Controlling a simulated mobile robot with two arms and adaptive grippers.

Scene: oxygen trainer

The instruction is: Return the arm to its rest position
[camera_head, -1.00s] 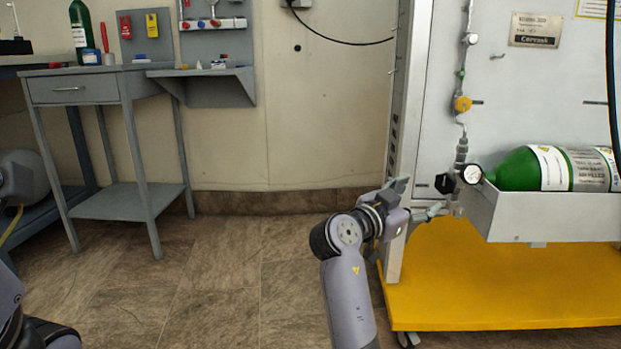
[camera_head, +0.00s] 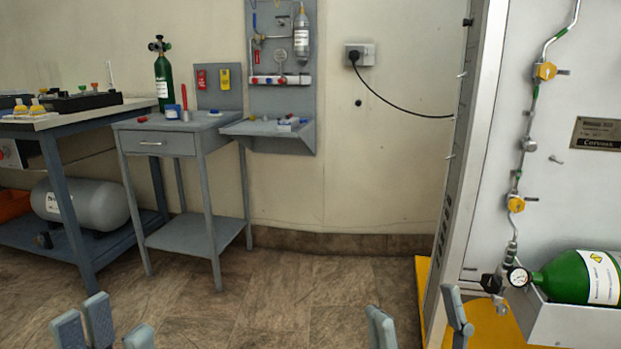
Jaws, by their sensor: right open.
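My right gripper (camera_head: 418,324) is at the bottom edge, right of centre. Its two grey fingers stand wide apart with nothing between them. It is left of and apart from the green cylinder (camera_head: 575,278) and the pressure gauge (camera_head: 518,277) in the foreground of the white panel. Fingers of my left gripper (camera_head: 104,330) show at the bottom left. Several grey finger parts stand up there, and I see nothing held; how far its jaws are open is unclear. Both arms behind the grippers are below the picture.
The white cabinet (camera_head: 480,170) on a yellow base (camera_head: 423,290) stands at the right. A grey side table (camera_head: 180,122) and a blue workbench (camera_head: 78,245) with a grey tank (camera_head: 85,205) stand at the left. Floor (camera_head: 290,290) between them is clear.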

